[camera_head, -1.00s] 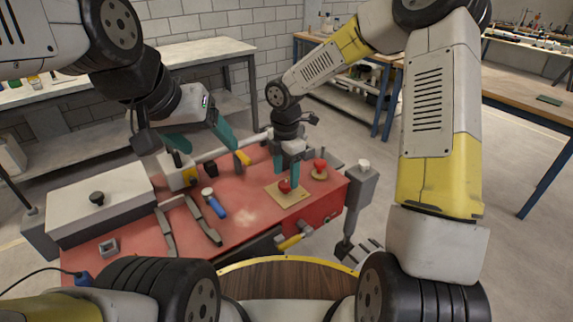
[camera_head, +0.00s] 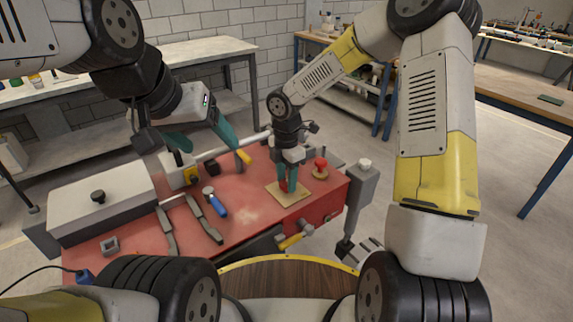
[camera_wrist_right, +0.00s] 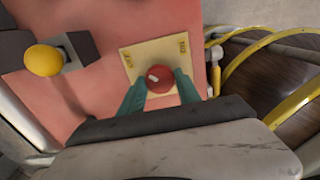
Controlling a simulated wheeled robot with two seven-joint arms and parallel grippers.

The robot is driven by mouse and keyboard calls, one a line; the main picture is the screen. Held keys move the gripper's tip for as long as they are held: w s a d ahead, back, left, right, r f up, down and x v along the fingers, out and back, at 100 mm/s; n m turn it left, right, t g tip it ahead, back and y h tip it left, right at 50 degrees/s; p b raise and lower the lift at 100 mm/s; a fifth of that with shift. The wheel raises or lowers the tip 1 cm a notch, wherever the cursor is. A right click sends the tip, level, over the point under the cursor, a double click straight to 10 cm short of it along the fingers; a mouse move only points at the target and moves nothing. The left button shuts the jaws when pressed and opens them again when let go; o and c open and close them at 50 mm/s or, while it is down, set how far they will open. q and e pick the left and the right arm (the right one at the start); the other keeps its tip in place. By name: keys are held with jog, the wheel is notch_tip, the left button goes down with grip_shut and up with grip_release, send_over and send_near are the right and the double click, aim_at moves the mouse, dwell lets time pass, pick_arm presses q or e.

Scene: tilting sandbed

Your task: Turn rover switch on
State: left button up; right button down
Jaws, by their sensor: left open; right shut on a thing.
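The rover switch is a red round knob (camera_wrist_right: 160,79) with a pale mark, on a cream plate (camera_wrist_right: 133,56) with two small labels that are hard to read. In the head view the plate (camera_head: 297,200) lies near the right end of the red deck (camera_head: 240,228). My right gripper (camera_head: 289,186) points down over the plate and is shut on the knob, mostly hiding it there. In the right wrist view the teal fingers (camera_wrist_right: 160,84) stand on either side of the knob. My left gripper (camera_head: 203,146) is open and empty above the deck's far left part.
A second red knob (camera_head: 320,164) stands just right of the plate. A grey post (camera_head: 362,188) rises at the right end.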

jog(key=shift+m, duration=0.3)
jog(key=m, duration=0.4)
jog(key=shift+r, duration=0.1)
jog(key=m, duration=0.9)
jog(key=shift+m, duration=2.2)
jog(key=c, duration=0.9)
grip_release()
jog(key=shift+o, duration=0.2)
